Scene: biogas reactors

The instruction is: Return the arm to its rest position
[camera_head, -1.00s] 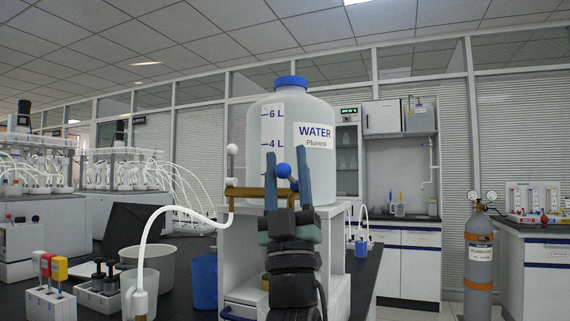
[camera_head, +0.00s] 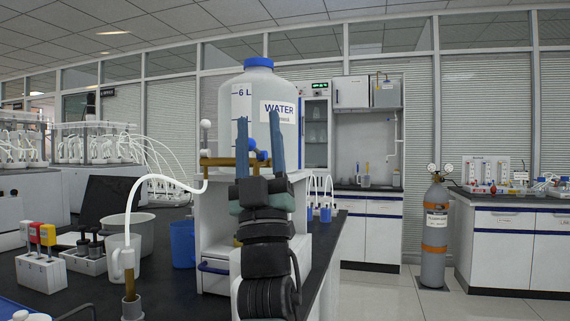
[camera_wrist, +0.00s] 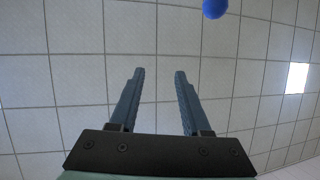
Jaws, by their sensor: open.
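My gripper (camera_head: 260,145) points upward in front of the large water container (camera_head: 262,95), with its two blue-grey fingers apart. In the wrist view my gripper (camera_wrist: 157,75) is open, with nothing between the fingers and the ceiling behind. A brass tap piece (camera_head: 222,162) with a blue knob (camera_head: 262,155) and a white knob (camera_head: 206,124) shows beside and behind the fingers. I cannot tell whether the fingers touch the tap.
A grey tub (camera_head: 140,222), a blue cup (camera_head: 183,244) and a rack with coloured tops (camera_head: 40,270) stand on the dark bench. A gas cylinder (camera_head: 435,230) stands right, with open floor before it.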

